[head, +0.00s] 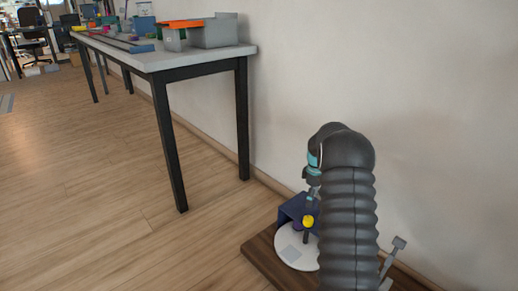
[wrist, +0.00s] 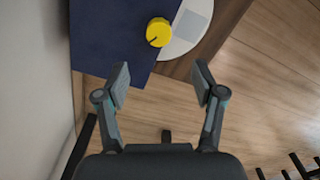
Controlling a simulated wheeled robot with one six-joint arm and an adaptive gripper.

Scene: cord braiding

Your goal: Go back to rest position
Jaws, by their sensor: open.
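My gripper (wrist: 161,82) is open and empty in the wrist view, its two fingers spread apart. A yellow round knob with a dark line on it (wrist: 158,32) lies ahead of the fingertips and apart from them. In the head view the yellow knob (head: 308,221) is below the end of my arm. My arm hides much of the gripper there. A dark blue block (head: 290,209) stands beside the knob. A white disc (head: 283,240) with a grey square (head: 291,252) lies on a brown wooden board (head: 256,251).
A grey lever-like part (head: 398,243) sticks up right of my arm. A long white-topped table (head: 150,58) with black legs holds several bins and coloured items along the pale wall (head: 440,120). The wooden floor (head: 90,190) at left is clear.

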